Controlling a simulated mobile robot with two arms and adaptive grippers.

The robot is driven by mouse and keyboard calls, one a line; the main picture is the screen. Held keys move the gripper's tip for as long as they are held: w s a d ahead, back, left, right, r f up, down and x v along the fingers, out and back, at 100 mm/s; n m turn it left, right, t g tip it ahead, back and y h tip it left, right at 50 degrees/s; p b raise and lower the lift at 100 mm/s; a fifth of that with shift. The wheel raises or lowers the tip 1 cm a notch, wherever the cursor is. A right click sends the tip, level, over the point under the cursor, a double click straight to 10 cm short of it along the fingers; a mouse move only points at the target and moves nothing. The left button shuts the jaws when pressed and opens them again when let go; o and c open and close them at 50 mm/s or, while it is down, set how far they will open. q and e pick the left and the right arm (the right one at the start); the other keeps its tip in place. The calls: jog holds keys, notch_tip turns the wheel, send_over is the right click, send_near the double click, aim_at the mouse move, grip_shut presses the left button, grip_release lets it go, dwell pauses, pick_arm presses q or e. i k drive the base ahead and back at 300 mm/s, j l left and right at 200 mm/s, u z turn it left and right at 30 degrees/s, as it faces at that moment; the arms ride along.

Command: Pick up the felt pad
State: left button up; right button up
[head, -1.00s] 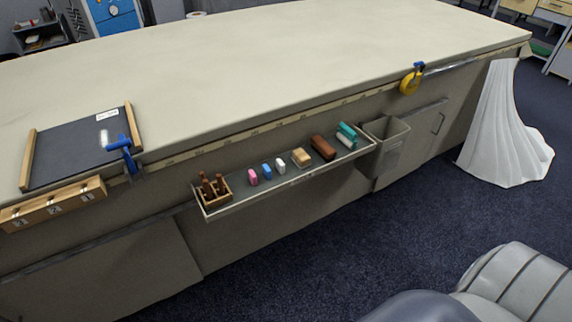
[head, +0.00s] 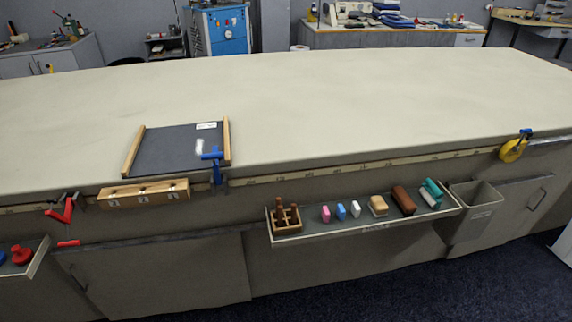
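I cannot tell for certain which item is the felt pad. A narrow tray (head: 330,234) on the table's front side holds several small things in a row. From left to right they are a wooden box with brown pegs (head: 286,218), a pink block (head: 325,213), a blue block (head: 341,211), a white block (head: 356,209), a tan block (head: 379,206), a brown block (head: 403,201) and a teal piece (head: 432,192) with a pale piece beside it. Neither of my grippers is in view.
The long cloth table (head: 320,100) is mostly bare. A dark board (head: 180,150) with wooden side rails and a blue clamp (head: 216,165) sits at its front edge. A grey bin (head: 474,211) hangs right of the tray. A yellow round item (head: 513,150) hangs at the edge.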

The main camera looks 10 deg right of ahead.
aim_at(377, 205)
jog(key=i+l, duration=0.25)
jog(key=l, duration=0.15)
jog(key=i+l, duration=0.25)
jog(key=l, duration=0.15)
jog(key=i+l, duration=0.25)
jog(key=l, duration=0.2)
jog(key=i+l, duration=0.3)
jog(key=l+z, duration=0.05)
jog(key=l, duration=0.05)
